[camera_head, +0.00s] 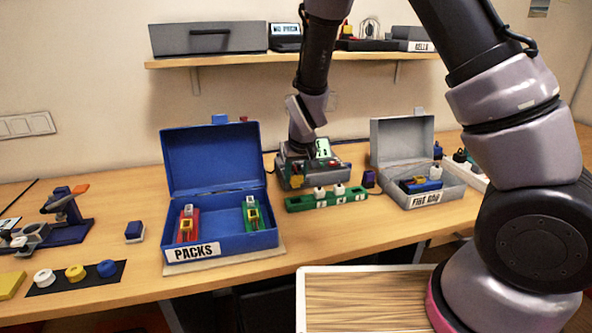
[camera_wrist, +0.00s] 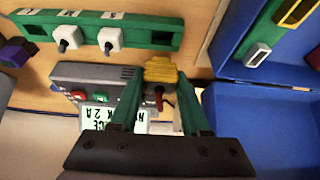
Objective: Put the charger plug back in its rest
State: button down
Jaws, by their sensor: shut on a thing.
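The yellow charger plug (camera_wrist: 162,68) is between my gripper's green fingertips (camera_wrist: 160,80) in the wrist view, and the gripper is shut on it. A red part shows just behind the plug, between the fingers. The grey charger (camera_wrist: 82,72), with a lit display (camera_wrist: 100,122), lies beside and below the fingers. In the head view the charger (camera_head: 332,176) stands at the back of the bench, and the yellow plug (camera_head: 297,181) shows at its front left. My wrist hides part of the charger. I cannot tell the rest apart, or whether the plug touches it.
A green strip (camera_head: 325,200) with white plugs stands in front of the charger. The open blue PACKS case (camera_head: 212,240) is to the left. The open grey case (camera_head: 425,198) and a small dark purple block (camera_head: 368,179) are to the right. A shelf (camera_head: 230,60) hangs above.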

aim_at(296, 183)
jog(key=shift+f, duration=1.85)
jog(key=shift+f, duration=1.15)
jog(key=shift+c, duration=1.4)
grip_release()
jog(key=v, duration=1)
jog(key=shift+r, duration=0.35)
jog(key=shift+s, duration=0.15)
